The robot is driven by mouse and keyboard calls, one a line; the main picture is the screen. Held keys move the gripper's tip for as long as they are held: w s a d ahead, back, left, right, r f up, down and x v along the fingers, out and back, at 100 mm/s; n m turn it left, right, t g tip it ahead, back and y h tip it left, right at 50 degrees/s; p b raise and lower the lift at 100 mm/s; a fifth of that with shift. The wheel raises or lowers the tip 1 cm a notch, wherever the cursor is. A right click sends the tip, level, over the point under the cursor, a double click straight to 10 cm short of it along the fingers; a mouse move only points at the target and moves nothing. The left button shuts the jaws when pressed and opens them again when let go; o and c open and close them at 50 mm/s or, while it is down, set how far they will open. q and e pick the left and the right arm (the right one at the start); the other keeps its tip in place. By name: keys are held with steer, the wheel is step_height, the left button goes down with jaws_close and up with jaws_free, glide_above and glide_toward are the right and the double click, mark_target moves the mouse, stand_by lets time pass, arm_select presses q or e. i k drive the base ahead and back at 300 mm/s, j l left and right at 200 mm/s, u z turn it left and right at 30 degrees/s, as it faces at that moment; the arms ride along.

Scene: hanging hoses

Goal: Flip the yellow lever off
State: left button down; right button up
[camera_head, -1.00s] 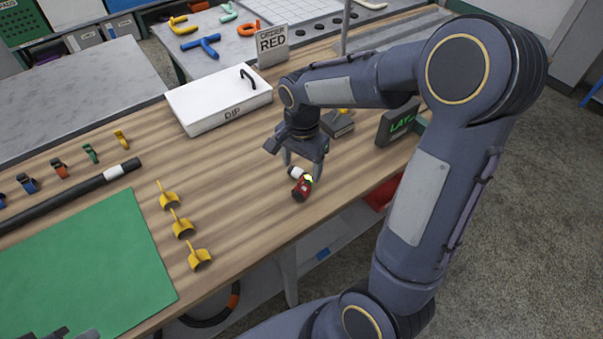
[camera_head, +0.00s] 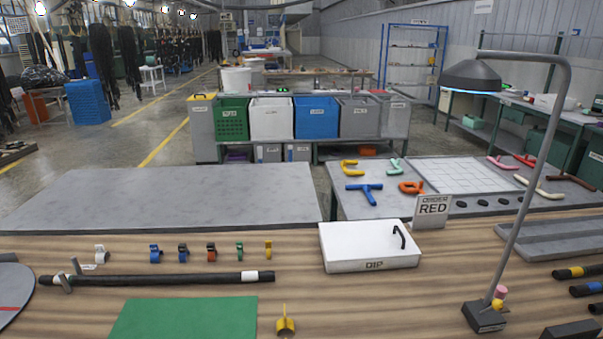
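A small yellow lever or knob (camera_head: 497,305) sits at the base of the desk lamp (camera_head: 470,78), at the lower right. A pink piece (camera_head: 500,292) is just above it. The lever's exact position is too small to tell. The lamp has a dark block base (camera_head: 484,317), a tilted grey pole and a dark shade with a bluish glow beneath. Neither of my grippers is in view.
A white DIP tray (camera_head: 368,248) and a RED sign (camera_head: 432,211) stand left of the lamp. Dark hoses with coloured bands (camera_head: 580,271) lie at the right edge.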

mark_target(497, 304)
steer(key=k+z, duration=0.1)
steer(key=z, duration=0.35)
steer(key=k+j+z, duration=0.1)
steer(key=z, duration=0.35)
steer(key=k+z, duration=0.15)
steer(key=z, duration=0.3)
steer(key=i+l+z, duration=0.35)
steer(key=i+z, duration=0.25)
steer(key=z, duration=0.15)
